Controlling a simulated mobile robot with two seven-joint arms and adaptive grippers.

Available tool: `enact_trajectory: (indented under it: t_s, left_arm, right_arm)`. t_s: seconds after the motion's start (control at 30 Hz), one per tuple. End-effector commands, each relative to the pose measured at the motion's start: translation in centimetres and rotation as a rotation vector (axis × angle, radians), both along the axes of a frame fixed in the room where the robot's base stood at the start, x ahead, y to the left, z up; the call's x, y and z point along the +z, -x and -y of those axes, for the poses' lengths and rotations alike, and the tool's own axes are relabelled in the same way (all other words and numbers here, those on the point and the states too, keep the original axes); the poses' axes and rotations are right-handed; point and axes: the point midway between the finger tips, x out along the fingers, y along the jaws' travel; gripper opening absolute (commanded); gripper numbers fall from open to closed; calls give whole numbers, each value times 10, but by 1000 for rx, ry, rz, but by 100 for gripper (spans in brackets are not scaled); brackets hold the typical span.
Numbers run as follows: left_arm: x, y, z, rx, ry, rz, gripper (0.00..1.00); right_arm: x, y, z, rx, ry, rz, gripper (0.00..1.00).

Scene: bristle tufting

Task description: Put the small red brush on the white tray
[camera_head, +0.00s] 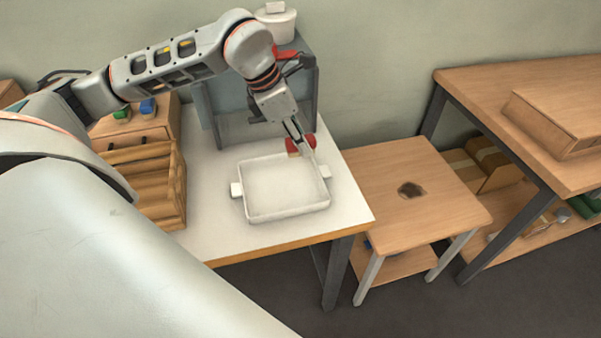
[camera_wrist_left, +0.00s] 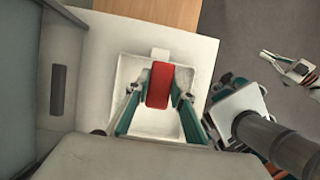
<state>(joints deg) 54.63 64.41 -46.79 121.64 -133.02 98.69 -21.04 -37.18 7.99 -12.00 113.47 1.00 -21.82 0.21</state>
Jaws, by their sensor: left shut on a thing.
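The small red brush (camera_head: 302,146) is held between the fingertips of my left gripper (camera_head: 302,142), near the tray's back right corner in the head view. A pale part shows under its red body. In the left wrist view the red brush (camera_wrist_left: 159,85) lies between both fingers of my left gripper (camera_wrist_left: 160,86), with the white tray (camera_wrist_left: 131,70) behind it. The white tray (camera_head: 287,214) stands on the white-topped table and looks empty. How high the brush is above the tray I cannot tell.
A wooden slatted crate (camera_head: 183,185) stands left of the tray. A grey stand (camera_head: 309,100) with a white pot (camera_head: 277,26) is behind it. The table's front edge (camera_head: 290,246) is close to the tray. A wooden stool (camera_head: 440,200) stands to the right.

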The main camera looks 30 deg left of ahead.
Motion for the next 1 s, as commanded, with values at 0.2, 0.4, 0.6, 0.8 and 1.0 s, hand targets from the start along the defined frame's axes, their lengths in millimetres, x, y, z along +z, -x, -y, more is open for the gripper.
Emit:
enact_trajectory:
  t_s: [0.2,0.4,0.6,0.8,1.0]
  left_arm:
    - [-49,1,0,0,0,-4,3]
    - [-64,0,0,0,1,1,3]
    - [-84,1,0,0,0,-3,3]
    - [-108,0,0,0,-1,-2,3]
    - [-107,0,0,-1,-1,1,3]
  right_arm:
    - [1,-6,2,-2,5,14,0]
    - [6,-11,4,-2,7,27,0]
    - [4,-12,4,-3,8,27,0]
    - [0,-10,4,-1,11,23,0]
    - [0,-10,4,-1,11,23,0]
